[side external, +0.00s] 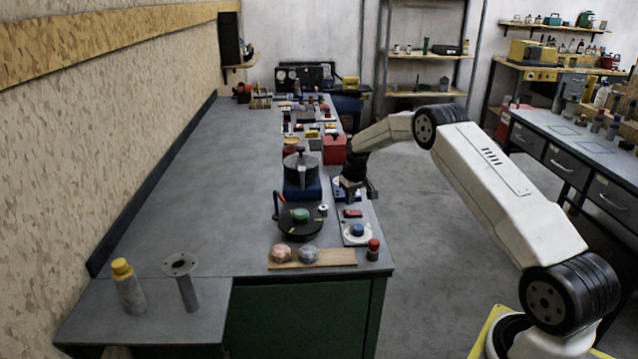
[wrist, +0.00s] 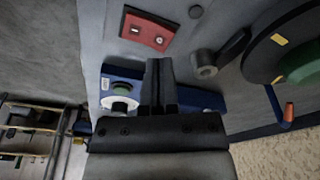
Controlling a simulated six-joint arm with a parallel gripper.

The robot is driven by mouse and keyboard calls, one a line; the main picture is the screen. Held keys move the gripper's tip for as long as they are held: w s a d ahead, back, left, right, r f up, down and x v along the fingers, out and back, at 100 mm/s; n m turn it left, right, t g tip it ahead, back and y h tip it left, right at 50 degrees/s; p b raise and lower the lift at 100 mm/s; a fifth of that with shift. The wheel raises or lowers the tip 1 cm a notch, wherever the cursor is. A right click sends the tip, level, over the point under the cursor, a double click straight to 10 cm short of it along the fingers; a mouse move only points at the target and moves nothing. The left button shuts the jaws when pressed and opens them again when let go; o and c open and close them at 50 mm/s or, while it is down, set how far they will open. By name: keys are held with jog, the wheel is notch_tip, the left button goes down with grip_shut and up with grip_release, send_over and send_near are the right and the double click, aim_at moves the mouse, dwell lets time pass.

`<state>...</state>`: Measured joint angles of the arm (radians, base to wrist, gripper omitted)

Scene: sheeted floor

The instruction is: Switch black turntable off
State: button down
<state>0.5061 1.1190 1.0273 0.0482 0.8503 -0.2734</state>
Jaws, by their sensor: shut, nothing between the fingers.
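The black turntable (side external: 300,228) is a dark disc with a green centre and an orange-tipped arm, on the grey bench. In the wrist view the turntable (wrist: 262,52) is cut off at the right edge. A small red plate (side external: 352,213) with switch-like marks lies to its right; the red plate also shows in the wrist view (wrist: 147,32). My gripper (side external: 354,198) is shut and empty, low over the bench, right of the turntable. In the wrist view its closed fingertips (wrist: 159,62) lie over a blue panel with a white-ringed knob (wrist: 120,106), below the red plate.
A grey pot on a blue base (side external: 301,188) stands behind the turntable. A white round dial (side external: 356,233), a red-topped post (side external: 373,250) and a wooden board with two lumps (side external: 312,258) are near the front edge.

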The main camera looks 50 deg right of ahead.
aim_at(348, 213)
jog(key=shift+f, duration=1.45)
dwell(1.6)
jog(key=shift+r, duration=3.5)
jog(key=shift+a+r, duration=0.25)
jog(key=shift+a, duration=0.15)
jog(key=s+a+r+n, duration=0.1)
jog(key=s+a+r, duration=0.2)
jog(key=s+a, duration=0.7)
jog(key=s+a+r+n, duration=0.1)
jog(key=s+a+r, duration=0.3)
jog(key=a, duration=1)
jog(key=s+a+f+n, duration=0.1)
jog(key=s+a, duration=0.4)
jog(key=s, duration=0.8)
jog(key=shift+f+t, duration=0.4)
